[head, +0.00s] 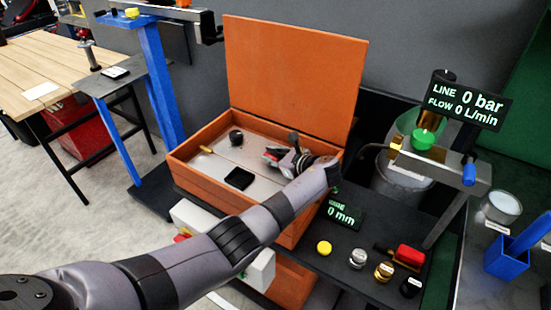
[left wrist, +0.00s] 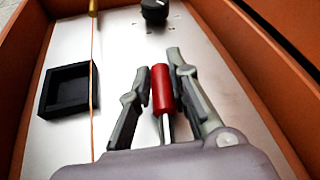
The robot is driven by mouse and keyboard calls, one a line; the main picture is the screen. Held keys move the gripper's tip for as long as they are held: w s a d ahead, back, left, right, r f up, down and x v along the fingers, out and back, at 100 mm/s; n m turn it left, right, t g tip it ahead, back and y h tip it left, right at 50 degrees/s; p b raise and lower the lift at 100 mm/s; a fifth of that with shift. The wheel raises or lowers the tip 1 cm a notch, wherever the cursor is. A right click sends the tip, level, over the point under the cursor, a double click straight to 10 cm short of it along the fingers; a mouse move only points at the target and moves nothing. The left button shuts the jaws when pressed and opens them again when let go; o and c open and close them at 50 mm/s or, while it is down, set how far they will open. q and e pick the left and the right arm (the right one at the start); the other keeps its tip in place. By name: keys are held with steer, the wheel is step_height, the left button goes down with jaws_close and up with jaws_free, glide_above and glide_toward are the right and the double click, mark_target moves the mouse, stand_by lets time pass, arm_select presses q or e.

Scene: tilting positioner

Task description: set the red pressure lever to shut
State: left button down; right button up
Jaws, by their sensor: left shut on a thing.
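The red pressure lever (left wrist: 162,90) has a red cylindrical grip on a thin metal rod and shows in the left wrist view. My left gripper (left wrist: 157,72) is shut on it, with one finger on each side of the red grip. In the head view the left gripper (head: 276,152) reaches into the open orange box (head: 190,182), and the fingers and wrist hide most of the lever there. My right gripper is in neither view.
In the box are a black knob (head: 236,136), a square black tray (head: 239,178) and a yellow piece (head: 206,149). The raised orange lid (head: 295,75) stands behind. A display (head: 466,101) reads 0 bar and 0 L/min. Bottles and caps stand right of the box.

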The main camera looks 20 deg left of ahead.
arm_select(q)
steer(key=shift+s+f+n+g+y+b, duration=0.2)
steer(key=shift+s+n+g+y+b, duration=0.2)
steer(key=shift+n+g, duration=0.25)
steer(key=shift+s+a+r+n+g+b, duration=0.1)
steer(key=shift+s+n+g+b, duration=0.1)
steer(key=shift+n+g+b, duration=0.3)
steer(key=shift+s, duration=0.1)
steer(key=c, duration=1.5)
jaws_free()
steer(key=shift+a, duration=0.1)
